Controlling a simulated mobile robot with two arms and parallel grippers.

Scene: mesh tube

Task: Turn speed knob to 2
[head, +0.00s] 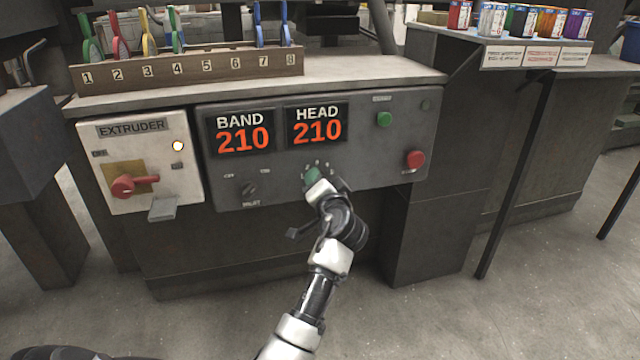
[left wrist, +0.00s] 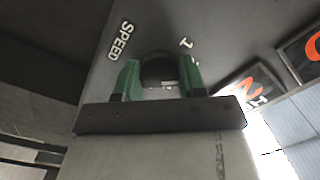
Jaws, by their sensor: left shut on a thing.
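The dark speed knob (left wrist: 158,68) shows in the left wrist view between the two green fingertips of my left gripper (left wrist: 160,78), which is shut on it. The printed word SPEED (left wrist: 120,41) lies to its left and a numeral 1 (left wrist: 185,43) to its upper right. In the head view my left gripper (head: 313,175) reaches the lower middle of the grey control panel (head: 375,160) and hides most of the knob. Small scale marks show above the fingers, too small to read. The knob's pointer direction cannot be told. My right gripper is not in view.
Another selector knob (head: 249,188) sits left of my gripper. Displays above read BAND 210 (head: 241,133) and HEAD 210 (head: 317,125). A green button (head: 384,119) and red button (head: 415,159) are to the right. A red rotary handle (head: 133,185) is on the white extruder box.

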